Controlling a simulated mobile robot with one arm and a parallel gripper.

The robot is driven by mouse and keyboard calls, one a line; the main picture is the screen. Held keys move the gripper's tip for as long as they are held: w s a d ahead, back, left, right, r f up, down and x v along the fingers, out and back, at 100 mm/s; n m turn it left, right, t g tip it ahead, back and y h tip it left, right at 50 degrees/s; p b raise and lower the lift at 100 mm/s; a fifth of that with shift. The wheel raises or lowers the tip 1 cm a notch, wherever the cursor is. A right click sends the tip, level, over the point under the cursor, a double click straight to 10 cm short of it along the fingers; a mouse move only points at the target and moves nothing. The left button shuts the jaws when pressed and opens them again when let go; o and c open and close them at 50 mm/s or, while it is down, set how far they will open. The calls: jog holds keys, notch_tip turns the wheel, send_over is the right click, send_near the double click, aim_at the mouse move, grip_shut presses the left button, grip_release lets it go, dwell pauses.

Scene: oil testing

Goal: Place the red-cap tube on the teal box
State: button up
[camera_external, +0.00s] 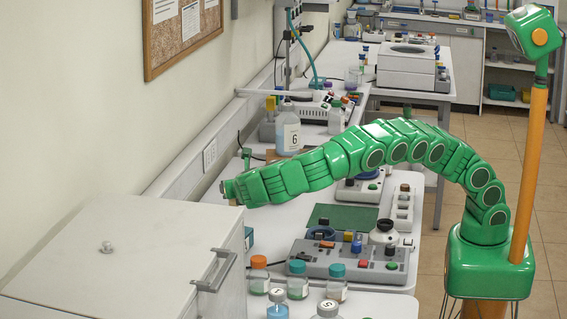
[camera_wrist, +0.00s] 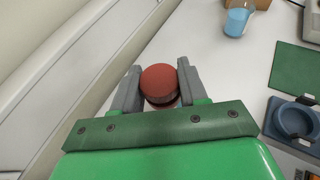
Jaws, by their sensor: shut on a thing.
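In the wrist view my gripper (camera_wrist: 158,82) is shut on the red-cap tube (camera_wrist: 160,80). The round red cap faces the camera between the two grey fingers, and the tube's body is mostly hidden beneath it. In the external view my gripper (camera_external: 228,191) is at the far left end of my green arm, above the back edge of the bench near the white cabinet. The held tube cannot be made out there. A small teal box (camera_external: 248,239) stands below my gripper, partly hidden behind the cabinet's corner. I cannot see the teal box in the wrist view.
The white cabinet (camera_external: 120,255) fills the lower left. A grey device with knobs (camera_external: 345,262), a green mat (camera_external: 343,217) and several capped jars stand on the bench. A bottle marked 6 (camera_external: 288,132) stands farther back. The wall runs along the left.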

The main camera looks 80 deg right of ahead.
aim_at(234, 200)
jog(key=shift+w+f, duration=0.15)
jog(key=shift+f, duration=1.55)
jog(key=shift+f, duration=0.1)
jog(key=o, duration=1.1)
jog(key=shift+a, duration=0.1)
jog(key=v, duration=1.2)
